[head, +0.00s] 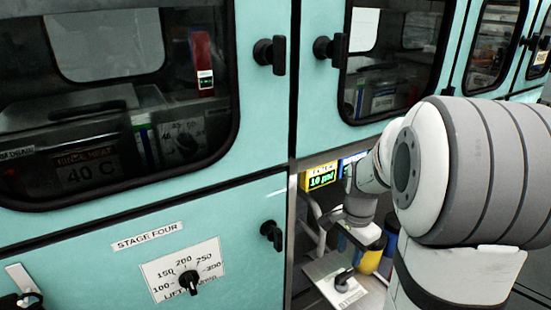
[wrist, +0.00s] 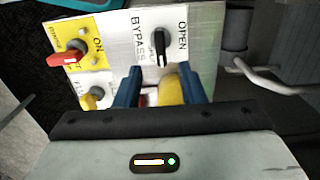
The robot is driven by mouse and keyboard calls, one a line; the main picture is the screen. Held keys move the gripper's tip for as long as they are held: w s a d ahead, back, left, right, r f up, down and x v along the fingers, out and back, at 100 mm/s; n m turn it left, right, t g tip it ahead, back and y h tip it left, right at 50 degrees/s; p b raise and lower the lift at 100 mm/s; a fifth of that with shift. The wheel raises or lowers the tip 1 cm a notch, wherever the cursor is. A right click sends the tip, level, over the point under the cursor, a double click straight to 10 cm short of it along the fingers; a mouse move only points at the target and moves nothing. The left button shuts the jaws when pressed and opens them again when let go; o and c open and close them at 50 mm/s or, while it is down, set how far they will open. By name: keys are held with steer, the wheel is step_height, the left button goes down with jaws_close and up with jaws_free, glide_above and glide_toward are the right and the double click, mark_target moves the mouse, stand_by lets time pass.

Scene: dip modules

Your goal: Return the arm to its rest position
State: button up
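My gripper (wrist: 157,76) shows in the wrist view with its two blue fingers apart. A yellow piece (wrist: 172,91) shows between them, and I see no finger closed on it. Just beyond the fingertips is a pale panel (wrist: 195,25) with a black knob (wrist: 162,45) marked BYPASS and OPEN. In the head view my arm reaches into the open bay below the teal doors. The gripper's fingertips are hard to make out there. A yellow cylinder (head: 370,262) stands close by, below the wrist.
The panel also carries a red switch (wrist: 68,58) on a yellow label and a grey knob (wrist: 97,94). A pale pipe (wrist: 265,80) runs at the right. In the head view, teal cabinet doors with black handles (head: 270,53) and a STAGE FOUR dial (head: 188,280) border the bay's left side.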

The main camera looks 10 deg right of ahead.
steer(key=s+a+r+n+t+p, duration=0.1)
steer(key=s+a+r+n+p, duration=0.4)
steer(key=s+a+r+n, duration=0.1)
steer(key=s+a+r+n+t+p, duration=0.1)
steer(key=s+a+r+n+p, duration=0.4)
steer(key=r+n, duration=0.3)
step_height(320, 180, up, 3)
steer(key=shift+s+a+r+t, duration=0.15)
steer(key=shift+s+a+t, duration=0.15)
steer(key=shift+s+a, duration=0.35)
steer(key=shift+w+a, duration=0.1)
